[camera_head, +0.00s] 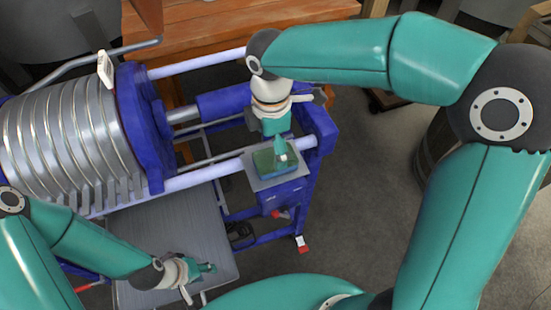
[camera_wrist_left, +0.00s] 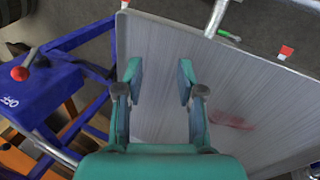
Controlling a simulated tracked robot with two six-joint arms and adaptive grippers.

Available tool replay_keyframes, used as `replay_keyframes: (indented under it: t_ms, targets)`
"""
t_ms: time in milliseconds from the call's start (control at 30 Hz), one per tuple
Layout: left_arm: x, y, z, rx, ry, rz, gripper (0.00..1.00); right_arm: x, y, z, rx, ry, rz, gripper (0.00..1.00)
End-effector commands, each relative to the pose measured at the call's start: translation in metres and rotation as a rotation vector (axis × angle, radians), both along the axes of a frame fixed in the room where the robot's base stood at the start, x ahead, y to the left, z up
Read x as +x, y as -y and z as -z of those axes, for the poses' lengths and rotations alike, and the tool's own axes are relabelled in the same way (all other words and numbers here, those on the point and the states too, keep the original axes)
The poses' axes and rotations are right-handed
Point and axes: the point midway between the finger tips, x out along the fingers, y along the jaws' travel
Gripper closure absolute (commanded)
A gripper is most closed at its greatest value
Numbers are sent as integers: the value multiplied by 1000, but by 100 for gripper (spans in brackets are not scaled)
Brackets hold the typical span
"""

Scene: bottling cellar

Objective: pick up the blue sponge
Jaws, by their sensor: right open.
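A small sponge block (camera_head: 264,160) with a dark green top and a bluish side lies on a small grey plate (camera_head: 258,181) on the blue press frame. My right gripper (camera_head: 283,156) points down at the sponge from above, its fingertips at the sponge's upper side. It is open; whether the fingers touch the sponge I cannot tell. The gripper covers part of the sponge. My left gripper (camera_head: 209,268) is over the grey metal tray at the lower left, away from the sponge. The left wrist view shows the left gripper (camera_wrist_left: 160,80) open, with nothing between its fingers.
The blue press frame (camera_head: 322,130) with its ribbed metal drum (camera_head: 60,140) fills the left. The grey tray (camera_head: 170,225) is bare but for a reddish stain (camera_wrist_left: 230,120). A wooden table (camera_head: 205,25) stands behind. Grey floor (camera_head: 350,200) is open right of the press.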

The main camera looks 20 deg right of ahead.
Motion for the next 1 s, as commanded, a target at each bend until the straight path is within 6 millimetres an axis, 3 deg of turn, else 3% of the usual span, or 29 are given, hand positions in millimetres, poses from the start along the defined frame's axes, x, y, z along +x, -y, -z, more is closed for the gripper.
replay_keyframes:
  t_ms: [233,500,800,1000]
  targets:
    - [0,0,-3,0,0,0,62,0,1,16,-2,-3,1,3]
    - [0,0,-9,0,0,0,62,1,0,52,-1,-3,2,3]
    - [0,0,-9,0,0,0,62,1,0,58,0,0,2,3]
    - [0,0,-9,0,0,0,62,1,0,58,0,0,2,35]
